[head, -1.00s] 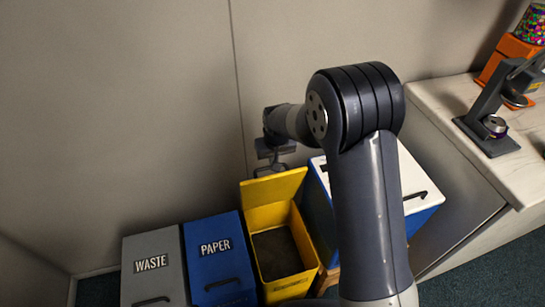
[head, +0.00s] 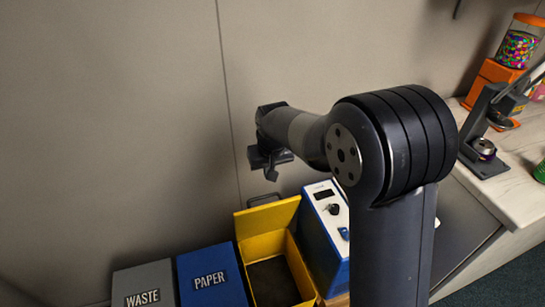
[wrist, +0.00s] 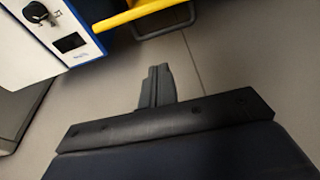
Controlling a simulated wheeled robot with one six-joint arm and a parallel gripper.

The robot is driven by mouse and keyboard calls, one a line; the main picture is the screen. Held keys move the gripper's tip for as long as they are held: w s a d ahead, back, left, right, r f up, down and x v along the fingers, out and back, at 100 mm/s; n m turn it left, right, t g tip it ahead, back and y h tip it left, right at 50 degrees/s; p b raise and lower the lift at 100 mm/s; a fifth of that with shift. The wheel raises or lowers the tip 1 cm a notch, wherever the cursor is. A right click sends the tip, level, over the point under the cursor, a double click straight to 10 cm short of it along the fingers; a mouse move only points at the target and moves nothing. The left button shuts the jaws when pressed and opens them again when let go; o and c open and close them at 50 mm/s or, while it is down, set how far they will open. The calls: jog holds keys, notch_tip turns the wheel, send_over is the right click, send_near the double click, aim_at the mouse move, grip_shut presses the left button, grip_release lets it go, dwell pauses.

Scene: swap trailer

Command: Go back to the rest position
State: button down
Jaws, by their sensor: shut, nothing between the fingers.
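My gripper (head: 270,172) hangs at the end of my arm in the head view, in front of the back wall and above the open yellow bin. In the wrist view my gripper's fingers (wrist: 157,88) are together with nothing between them. The gripper touches nothing that I can see. My upper arm covers part of the right half of the head view.
A yellow bin (head: 252,222) stands open between a blue PAPER bin (head: 210,280) and a blue-white box (head: 326,215) with a knob. A grey WASTE bin (head: 142,283) is at left. A counter (head: 503,195) at right carries a candy dispenser (head: 505,62).

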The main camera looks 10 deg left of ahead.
dwell(0.3)
jog(key=w+a+f+p, duration=0.1)
jog(key=w+a+f, duration=0.2)
jog(key=w+f, duration=0.3)
jog(key=shift+d+p+x, duration=0.25)
jog(key=shift+p+x, duration=0.05)
jog(key=shift+x, duration=1.9)
jog(key=shift+s, duration=0.25)
